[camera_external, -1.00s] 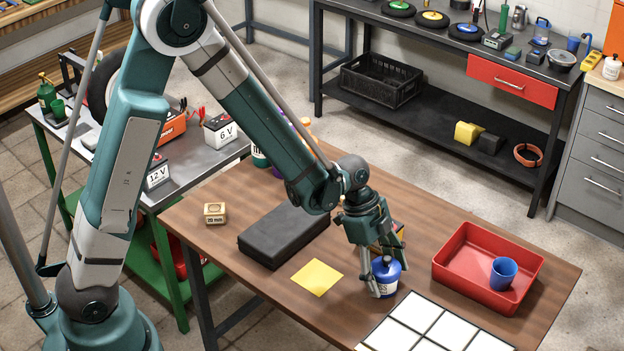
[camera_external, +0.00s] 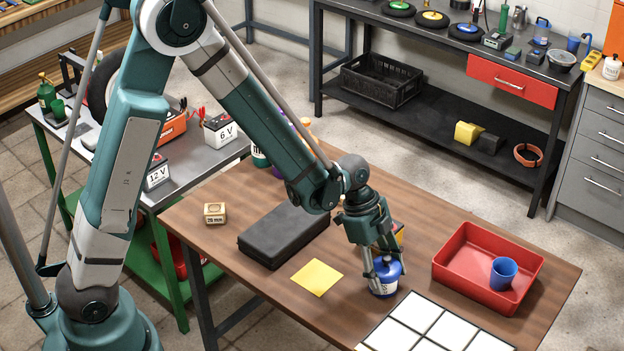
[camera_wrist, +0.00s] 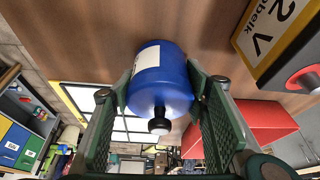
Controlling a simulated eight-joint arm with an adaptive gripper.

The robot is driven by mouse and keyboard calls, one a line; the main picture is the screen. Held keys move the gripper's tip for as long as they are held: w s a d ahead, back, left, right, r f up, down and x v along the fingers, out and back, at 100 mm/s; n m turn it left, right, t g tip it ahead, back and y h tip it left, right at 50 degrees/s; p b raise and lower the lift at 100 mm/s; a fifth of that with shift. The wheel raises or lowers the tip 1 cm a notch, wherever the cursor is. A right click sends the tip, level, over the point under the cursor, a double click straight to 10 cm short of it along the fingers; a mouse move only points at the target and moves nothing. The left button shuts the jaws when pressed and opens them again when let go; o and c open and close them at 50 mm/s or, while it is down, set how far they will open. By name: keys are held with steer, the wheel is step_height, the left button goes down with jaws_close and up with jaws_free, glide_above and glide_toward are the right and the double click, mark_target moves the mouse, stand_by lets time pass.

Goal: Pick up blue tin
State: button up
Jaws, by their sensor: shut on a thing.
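The blue tin (camera_external: 385,274) has a white label and a dark knob on top. It stands upright on the brown table, left of the red tray. My gripper (camera_external: 384,268) is around it from above, with a finger on each side. In the wrist view the blue tin (camera_wrist: 160,80) sits between the two green finger pads of my gripper (camera_wrist: 158,95), which touch its sides. The tin's base still appears to rest on the table.
A red tray (camera_external: 447,277) with a blue cup (camera_external: 503,273) stands to the right. A white tiled panel (camera_external: 410,313) lies in front. A yellow sheet (camera_external: 318,277) and a black case (camera_external: 270,243) lie left. A labelled box (camera_wrist: 275,40) stands close behind my gripper.

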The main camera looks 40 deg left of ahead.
mark_target(387, 258)
steer(key=shift+r+p, duration=0.8)
steer(key=shift+r, duration=4.2)
